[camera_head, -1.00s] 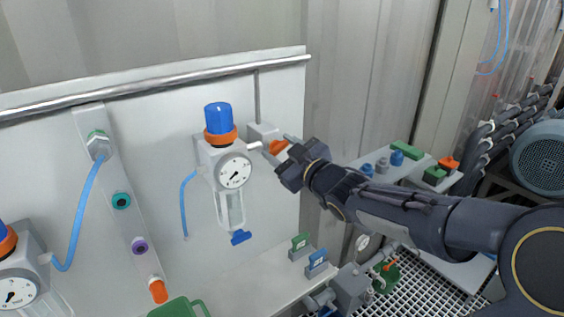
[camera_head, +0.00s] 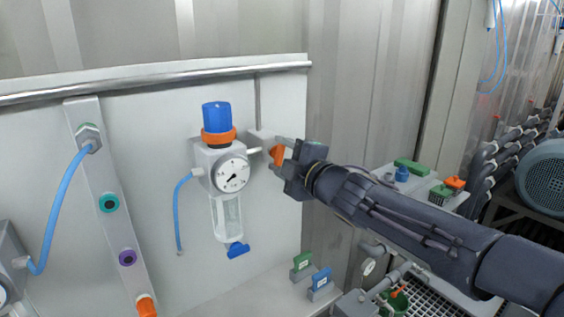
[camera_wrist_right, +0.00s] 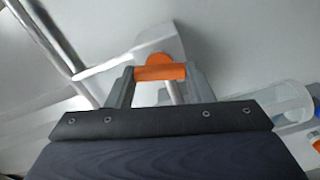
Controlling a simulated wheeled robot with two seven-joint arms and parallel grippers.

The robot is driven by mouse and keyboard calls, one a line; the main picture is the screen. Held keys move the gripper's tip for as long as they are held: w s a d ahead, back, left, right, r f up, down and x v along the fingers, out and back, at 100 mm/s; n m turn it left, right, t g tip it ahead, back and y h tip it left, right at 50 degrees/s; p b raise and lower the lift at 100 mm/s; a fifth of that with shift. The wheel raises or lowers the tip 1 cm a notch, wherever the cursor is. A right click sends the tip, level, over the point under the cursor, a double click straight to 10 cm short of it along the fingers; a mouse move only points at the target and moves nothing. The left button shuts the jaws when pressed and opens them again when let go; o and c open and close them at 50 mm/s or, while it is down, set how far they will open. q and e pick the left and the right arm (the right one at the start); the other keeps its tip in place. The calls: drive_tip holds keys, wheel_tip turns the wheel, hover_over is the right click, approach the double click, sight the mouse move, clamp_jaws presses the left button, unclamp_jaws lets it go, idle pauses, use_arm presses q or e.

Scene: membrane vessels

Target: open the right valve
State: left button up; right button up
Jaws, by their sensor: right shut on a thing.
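The right valve's orange handle (camera_head: 277,155) sits just right of the regulator with the blue cap (camera_head: 216,116) and round gauge (camera_head: 232,174). My right gripper (camera_head: 279,152) is shut on this orange handle, coming in from the right. In the right wrist view the orange handle (camera_wrist_right: 160,72) lies between the two grey fingers, with the pale valve body (camera_wrist_right: 150,45) behind it. In the head view the handle stands steeply, close to upright. The left gripper is not in view.
A metal rail (camera_head: 150,79) runs along the panel's top. A blue hose (camera_head: 57,205) hangs at the left. Small green (camera_head: 302,262) and blue (camera_head: 320,280) clips stand on the ledge below. Pipes and a valve with a small gauge lie under my right arm.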

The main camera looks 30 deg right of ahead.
drive_tip(key=shift+n, duration=0.6)
drive_tip(key=o, duration=1)
drive_tip(key=s+p, duration=0.2)
drive_tip(key=s, duration=0.6)
drive_tip(key=shift+d, duration=0.3)
